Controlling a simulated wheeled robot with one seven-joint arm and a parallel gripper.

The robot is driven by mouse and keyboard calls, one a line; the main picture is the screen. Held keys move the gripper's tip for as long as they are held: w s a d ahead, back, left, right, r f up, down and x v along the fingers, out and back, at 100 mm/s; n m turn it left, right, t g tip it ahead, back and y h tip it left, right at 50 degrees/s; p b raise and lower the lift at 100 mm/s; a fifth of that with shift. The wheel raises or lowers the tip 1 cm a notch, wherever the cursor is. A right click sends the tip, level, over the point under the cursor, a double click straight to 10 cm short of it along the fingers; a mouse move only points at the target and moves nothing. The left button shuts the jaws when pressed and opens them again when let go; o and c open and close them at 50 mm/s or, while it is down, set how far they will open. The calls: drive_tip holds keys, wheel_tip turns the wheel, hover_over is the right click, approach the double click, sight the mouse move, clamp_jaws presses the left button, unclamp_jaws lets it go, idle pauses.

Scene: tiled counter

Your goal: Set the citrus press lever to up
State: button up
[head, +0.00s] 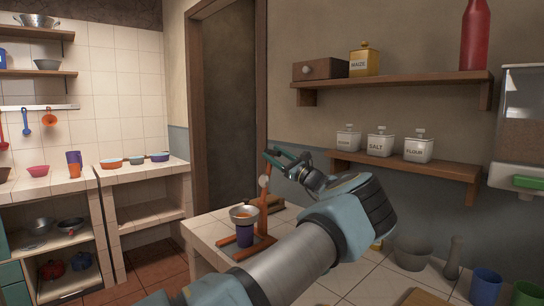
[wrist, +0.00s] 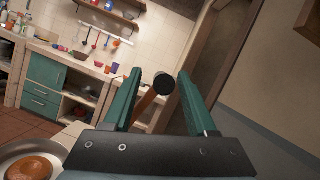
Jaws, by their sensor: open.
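The citrus press (head: 266,242) stands on the tiled counter, with a brown frame, a metal bowl (head: 243,212) and a purple cup (head: 245,236) beneath. Its brown lever (wrist: 147,104) ends in a dark round knob (wrist: 163,84), which shows between my fingers in the wrist view. In the head view my gripper (head: 272,158) is above the press, at the top of its upright part. My gripper is open; its jaws (wrist: 159,76) lie on either side of the knob, and contact cannot be told. An orange citrus half (wrist: 33,167) sits in the bowl. My fingers partly hide the lever's end in the head view.
A shelf with white canisters (head: 379,143) is on the wall to the right of my gripper. A grey bowl (head: 412,250), a pestle-like item (head: 453,257) and a blue cup (head: 485,287) stand on the counter at right. A doorway (head: 229,110) is behind the press.

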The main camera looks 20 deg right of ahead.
drive_tip(key=b+v, duration=0.3)
drive_tip(key=v, duration=0.6)
drive_tip(key=shift+s+f, duration=0.15)
drive_tip(key=shift+f, duration=0.1)
drive_tip(key=shift+d, duration=0.15)
